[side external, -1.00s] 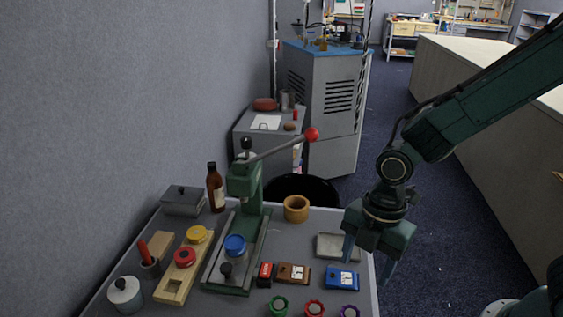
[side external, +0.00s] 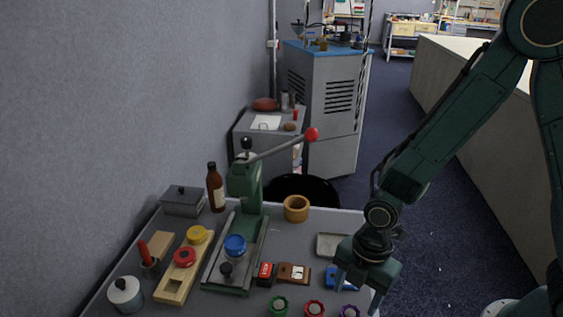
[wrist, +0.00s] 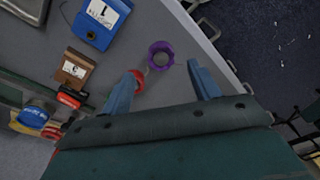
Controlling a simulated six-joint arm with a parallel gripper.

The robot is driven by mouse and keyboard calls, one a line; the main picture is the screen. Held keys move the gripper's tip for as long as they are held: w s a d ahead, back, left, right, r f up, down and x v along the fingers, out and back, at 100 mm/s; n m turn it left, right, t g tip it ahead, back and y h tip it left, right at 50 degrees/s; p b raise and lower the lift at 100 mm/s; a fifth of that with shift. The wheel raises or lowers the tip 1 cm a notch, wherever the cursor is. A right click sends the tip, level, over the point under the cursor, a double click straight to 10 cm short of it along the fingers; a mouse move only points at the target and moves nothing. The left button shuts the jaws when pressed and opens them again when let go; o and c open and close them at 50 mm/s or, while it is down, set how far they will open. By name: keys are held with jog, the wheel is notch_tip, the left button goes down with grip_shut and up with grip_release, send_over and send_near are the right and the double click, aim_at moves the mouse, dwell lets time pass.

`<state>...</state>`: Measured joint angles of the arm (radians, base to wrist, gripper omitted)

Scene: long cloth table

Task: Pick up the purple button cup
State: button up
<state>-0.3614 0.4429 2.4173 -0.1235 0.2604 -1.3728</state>
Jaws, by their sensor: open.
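The purple button cup (wrist: 161,55) is a small round ring-like cup near the table's edge, seen from above in the wrist view. My gripper (wrist: 162,88) is open and empty. Its two blue fingers point toward the cup, which appears between and just beyond their tips. The gap between fingers and cup is hard to judge.
A blue box (wrist: 102,20) and a brown box (wrist: 75,68) lie nearby. A green press (side external: 245,185) stands farther left. The table edge is close to the cup.

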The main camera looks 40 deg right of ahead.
aim_at(350, 314)
jog(key=shift+f, duration=0.2)
jog(key=shift+s+a+f, duration=0.1)
jog(key=shift+a+f, duration=0.1)
jog(key=shift+f, duration=1.05)
jog(key=shift+s+a+f, duration=0.1)
jog(key=shift+a+f, duration=0.05)
jog(key=shift+f, duration=1.1)
jog(key=c, duration=1.1)
jog(key=shift+o, duration=0.2)
jog(key=shift+r, duration=0.2)
notch_tip(350, 314, up, 20)
jog(key=shift+f, duration=0.15)
jog(key=shift+w+f, duration=0.1)
jog(key=shift+w, duration=0.05)
